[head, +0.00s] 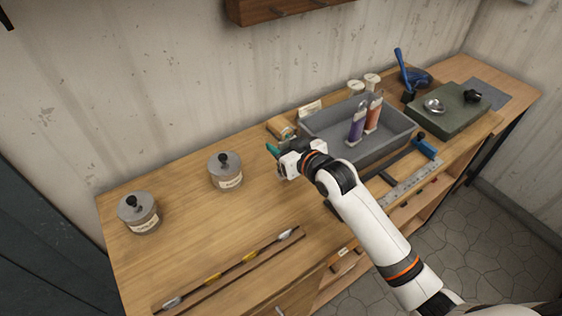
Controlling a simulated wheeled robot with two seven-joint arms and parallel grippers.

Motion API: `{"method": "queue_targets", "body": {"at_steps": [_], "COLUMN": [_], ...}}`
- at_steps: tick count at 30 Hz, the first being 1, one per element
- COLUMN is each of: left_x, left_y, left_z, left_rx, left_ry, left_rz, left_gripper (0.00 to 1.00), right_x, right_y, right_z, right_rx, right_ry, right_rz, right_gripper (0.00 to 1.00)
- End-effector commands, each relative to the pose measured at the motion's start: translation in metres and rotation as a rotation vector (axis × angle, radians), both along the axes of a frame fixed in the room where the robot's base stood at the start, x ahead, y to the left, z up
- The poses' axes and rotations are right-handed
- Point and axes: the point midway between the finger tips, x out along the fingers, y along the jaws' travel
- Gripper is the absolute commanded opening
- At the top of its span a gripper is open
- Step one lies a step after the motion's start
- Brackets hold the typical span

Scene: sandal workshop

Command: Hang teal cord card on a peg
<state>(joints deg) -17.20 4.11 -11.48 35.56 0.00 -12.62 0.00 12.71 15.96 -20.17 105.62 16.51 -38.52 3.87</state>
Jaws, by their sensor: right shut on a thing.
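My right gripper (283,163) is over the workbench, just left of the grey tray. It is shut on the teal cord card (272,150). Only a small teal end of the card shows past the fingers; the gripper hides the rest. A dark wooden board (250,14) is on the wall at the top edge of the head view, well above the gripper. Small dark shapes on it may be pegs, but the frame cuts it off. My left gripper is not in view.
The grey tray (318,153) holds a purple tube (356,125) and an orange one (374,115). Two lidded jars (226,178) (139,218) stand at left. A long rod with yellow marks (232,270) lies along the front. The bench (190,225) between is clear.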

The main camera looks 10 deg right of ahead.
Motion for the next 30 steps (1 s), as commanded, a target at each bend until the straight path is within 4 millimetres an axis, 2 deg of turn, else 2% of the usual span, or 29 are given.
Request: {"method": "queue_targets", "body": {"at_steps": [4,11,23,24,27,30], "left_x": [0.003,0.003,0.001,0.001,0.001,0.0], "left_y": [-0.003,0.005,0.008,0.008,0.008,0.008], "left_z": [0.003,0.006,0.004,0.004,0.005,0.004], "left_rx": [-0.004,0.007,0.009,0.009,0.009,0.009], "left_ry": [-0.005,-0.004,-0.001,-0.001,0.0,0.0], "left_rz": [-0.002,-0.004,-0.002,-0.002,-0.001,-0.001], "left_gripper": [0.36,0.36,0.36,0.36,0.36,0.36], "right_x": [0.0,0.0,0.0,0.0,0.0,0.0], "right_y": [0.001,0.001,0.001,0.001,0.001,0.001], "right_z": [-0.014,-0.043,-0.049,-0.049,-0.049,-0.049], "right_rx": [0.0,0.001,0.001,0.001,0.001,0.001], "right_ry": [0.001,0.001,-0.001,-0.001,-0.001,-0.001], "right_rz": [0.001,0.001,0.001,0.001,0.001,0.001], "right_gripper": [0.22,0.22,0.22,0.49,0.66,0.68]}}
